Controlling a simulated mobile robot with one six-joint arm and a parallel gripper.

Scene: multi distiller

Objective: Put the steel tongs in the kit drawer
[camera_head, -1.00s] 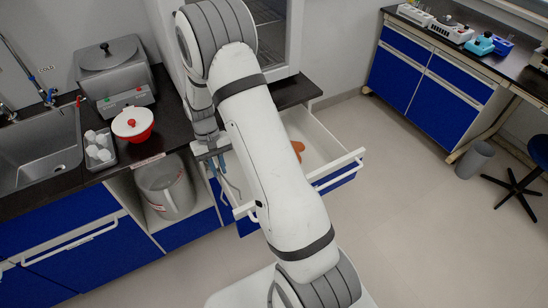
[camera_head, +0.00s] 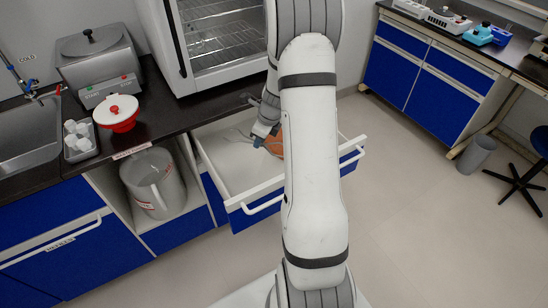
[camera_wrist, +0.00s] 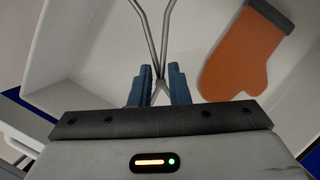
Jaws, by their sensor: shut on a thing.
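The steel tongs (camera_wrist: 163,45) show in the wrist view as two thin metal arms crossing between the blue fingers of my gripper (camera_wrist: 159,88). My gripper is shut on them near the crossing. In the head view my gripper (camera_head: 262,130) is over the open white kit drawer (camera_head: 225,172), and the tongs (camera_head: 237,137) show faintly to its left. The drawer's inside fills most of the wrist view. I cannot tell whether the tongs touch the drawer floor. My arm hides the drawer's middle right.
An orange mitt with a grey cuff (camera_wrist: 240,55) lies in the drawer, right of the tongs. The left part of the drawer is bare. A glass-fronted cabinet (camera_head: 215,45) stands on the counter behind. A large jug (camera_head: 153,185) stands in the open shelf to the left.

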